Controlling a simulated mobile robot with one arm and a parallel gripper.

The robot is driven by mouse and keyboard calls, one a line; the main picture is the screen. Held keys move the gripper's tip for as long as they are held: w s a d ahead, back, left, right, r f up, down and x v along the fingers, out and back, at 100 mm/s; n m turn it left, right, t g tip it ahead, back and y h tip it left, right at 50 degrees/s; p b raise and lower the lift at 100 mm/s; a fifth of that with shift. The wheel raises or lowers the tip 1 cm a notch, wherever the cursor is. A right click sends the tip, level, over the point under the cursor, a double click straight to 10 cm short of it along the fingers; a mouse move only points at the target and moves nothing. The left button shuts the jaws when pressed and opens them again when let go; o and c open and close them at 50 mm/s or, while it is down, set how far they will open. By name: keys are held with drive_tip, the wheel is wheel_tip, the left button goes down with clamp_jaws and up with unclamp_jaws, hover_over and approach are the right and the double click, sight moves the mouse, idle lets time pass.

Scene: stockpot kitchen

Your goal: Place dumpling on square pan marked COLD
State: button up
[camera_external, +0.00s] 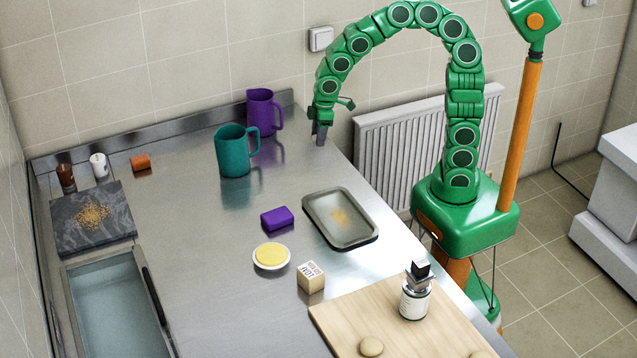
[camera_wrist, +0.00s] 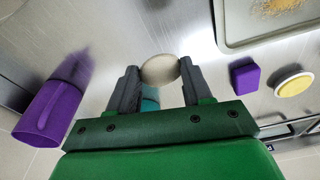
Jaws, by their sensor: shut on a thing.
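My gripper (camera_external: 320,138) is raised near the counter's far right edge, to the right of the pitchers. In the wrist view my gripper (camera_wrist: 159,78) is shut on a pale round dumpling (camera_wrist: 160,69), held between the fingertips. The dumpling cannot be made out in the external view. A grey rectangular pan (camera_external: 368,241) with rounded corners and yellowish crumbs lies on the counter, nearer the camera than my gripper. It also shows at the top right of the wrist view (camera_wrist: 222,40). I can read no COLD marking on it.
Purple (camera_external: 263,113) and teal (camera_external: 232,155) pitchers stand left of my gripper. A purple block (camera_external: 277,218), yellow-filled dish (camera_external: 271,257) and lettered cube (camera_external: 311,278) lie left of the pan. A wooden board (camera_external: 345,320) holds a bottle (camera_external: 415,300) and more dumplings (camera_external: 371,347).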

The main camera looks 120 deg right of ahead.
drive_tip(key=w+a+r+n, duration=0.3)
drive_tip(key=a+r, duration=0.1)
drive_tip(key=a, duration=0.6)
drive_tip(key=w+a+r+n+y, duration=0.1)
drive_tip(key=w+a+r+n, duration=0.2)
drive_tip(key=a, duration=0.8)
drive_tip(key=w+a+r+n, duration=0.2)
drive_tip(key=w+a+r, duration=0.15)
drive_tip(key=a, duration=0.65)
drive_tip(key=s+a+r+n, duration=0.3)
drive_tip(key=s+a+r, duration=0.15)
drive_tip(key=a, duration=0.45)
drive_tip(key=s+a+r+n+g+y, duration=0.1)
drive_tip(key=s+a+r+n, duration=0.15)
drive_tip(key=s+a, duration=0.45)
drive_tip(key=s+a+r+n, duration=0.2)
drive_tip(key=s+a+r, duration=0.15)
drive_tip(key=a, duration=0.75)
approach(421, 263)
drive_tip(key=shift+s+f, duration=0.4)
drive_tip(key=shift+f, duration=0.35)
drive_tip(key=shift+w+a+f, duration=0.2)
drive_tip(key=shift+f, duration=0.2)
drive_tip(key=shift+w+a+f, duration=0.2)
drive_tip(key=shift+w+f, duration=0.05)
drive_tip(key=shift+f, duration=0.15)
drive_tip(key=shift+w+f, duration=0.15)
drive_tip(key=shift+f, duration=1.45)
